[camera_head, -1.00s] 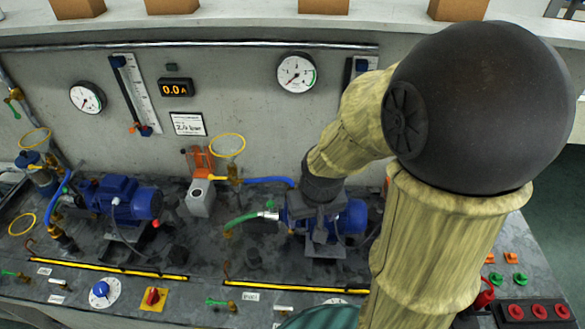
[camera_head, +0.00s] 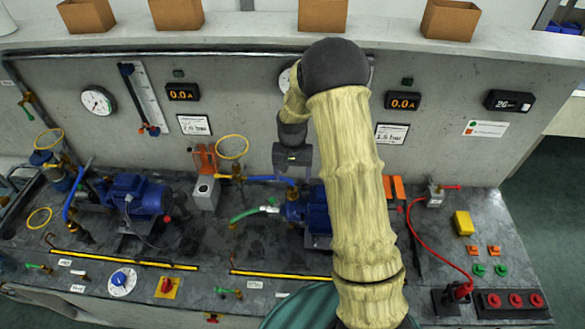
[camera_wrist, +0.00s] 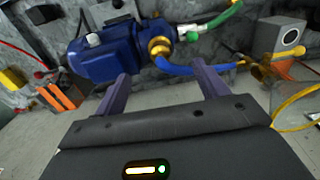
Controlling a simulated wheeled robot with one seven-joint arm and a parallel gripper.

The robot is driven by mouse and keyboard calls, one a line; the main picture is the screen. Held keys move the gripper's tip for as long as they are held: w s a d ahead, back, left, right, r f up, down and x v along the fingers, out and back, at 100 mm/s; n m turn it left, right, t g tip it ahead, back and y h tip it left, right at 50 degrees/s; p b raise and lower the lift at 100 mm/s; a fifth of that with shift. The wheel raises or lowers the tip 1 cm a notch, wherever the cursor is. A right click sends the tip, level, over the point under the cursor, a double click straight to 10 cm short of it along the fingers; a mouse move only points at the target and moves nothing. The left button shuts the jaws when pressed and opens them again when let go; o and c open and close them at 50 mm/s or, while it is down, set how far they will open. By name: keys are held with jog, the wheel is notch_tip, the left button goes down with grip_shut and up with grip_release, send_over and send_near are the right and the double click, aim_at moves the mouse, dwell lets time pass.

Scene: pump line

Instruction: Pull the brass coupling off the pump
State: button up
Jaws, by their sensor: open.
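The blue pump (camera_wrist: 108,54) lies ahead of my gripper in the wrist view. Its brass coupling (camera_wrist: 159,47) is a ring at the pump's right end, with a blue hose (camera_wrist: 178,70) beside it. My gripper (camera_wrist: 161,69) is open and empty, its two purple fingers spread on either side of the coupling's line but apart from it. In the head view my gripper (camera_head: 292,172) hangs above the pump (camera_head: 314,214); my arm covers part of the pump, and the coupling is hard to make out there.
A green hose (camera_head: 249,213) with a pale end fitting reaches the pump's left end. A grey block (camera_head: 205,191) with an orange part and a yellow ring (camera_head: 232,147) stand left. A second blue pump (camera_head: 132,195) is farther left. A red cable (camera_head: 424,247) runs at right.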

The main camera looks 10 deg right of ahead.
aim_at(292, 185)
jog(key=shift+f, duration=0.15)
jog(key=shift+f+b, duration=1.75)
jog(key=shift+f, duration=0.6)
jog(key=shift+f+b, duration=0.6)
jog(key=shift+f, duration=0.4)
grip_shut()
